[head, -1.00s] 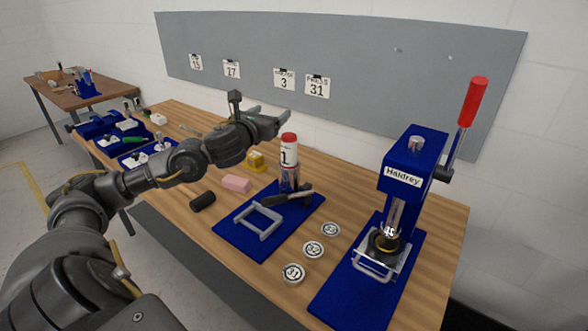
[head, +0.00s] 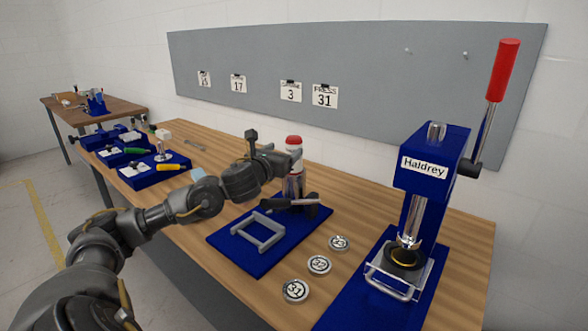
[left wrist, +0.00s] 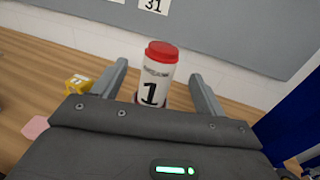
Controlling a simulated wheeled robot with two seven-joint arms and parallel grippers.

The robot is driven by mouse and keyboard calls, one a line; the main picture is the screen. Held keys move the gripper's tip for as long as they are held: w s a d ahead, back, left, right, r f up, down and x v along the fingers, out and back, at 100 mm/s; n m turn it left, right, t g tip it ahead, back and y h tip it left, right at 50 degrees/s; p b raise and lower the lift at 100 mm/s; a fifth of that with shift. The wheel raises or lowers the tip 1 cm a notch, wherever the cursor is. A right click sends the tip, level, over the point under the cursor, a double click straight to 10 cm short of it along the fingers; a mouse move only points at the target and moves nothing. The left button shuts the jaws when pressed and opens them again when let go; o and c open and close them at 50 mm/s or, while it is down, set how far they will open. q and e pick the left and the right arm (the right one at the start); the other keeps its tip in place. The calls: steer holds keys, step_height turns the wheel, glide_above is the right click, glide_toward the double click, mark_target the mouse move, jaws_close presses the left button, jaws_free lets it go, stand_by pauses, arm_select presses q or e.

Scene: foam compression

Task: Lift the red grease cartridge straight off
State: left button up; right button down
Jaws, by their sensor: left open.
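The grease cartridge (head: 294,144), white with a red cap, stands upright in a shiny metal holder (head: 293,186) on a blue base plate. In the left wrist view the cartridge (left wrist: 155,82) shows a black "1" and appears between the two fingers, with a gap on each side. My left gripper (head: 282,161) is open and empty beside the cartridge; it also shows in the left wrist view (left wrist: 159,72). How far the fingers reach around the cartridge is unclear. The gripper hides part of the cartridge and holder. My right gripper is not in view.
A dark-handled lever and grey frame (head: 257,231) sit on the blue plate (head: 247,258). Several numbered discs (head: 319,264) lie to its right. A blue press (head: 428,195) with a red handle stands at right. A yellow block (left wrist: 78,84) lies left of the cartridge.

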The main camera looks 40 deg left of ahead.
mark_target(290, 145)
arm_select(q)
steer(key=x, duration=0.3)
steer(key=shift+w+p, duration=0.35)
steer(key=shift+w+a+r+p, duration=0.1)
steer(key=shift+w+r+p, duration=0.05)
steer(key=shift+w+p, duration=0.2)
steer(key=p+x, duration=0.1)
steer(key=x, duration=0.2)
steer(key=shift+w+p, duration=0.35)
steer(key=shift+p, duration=0.05)
steer(key=shift+w, duration=0.4)
steer(key=shift+a, duration=0.1)
steer(key=shift+s, duration=0.1)
jaws_close()
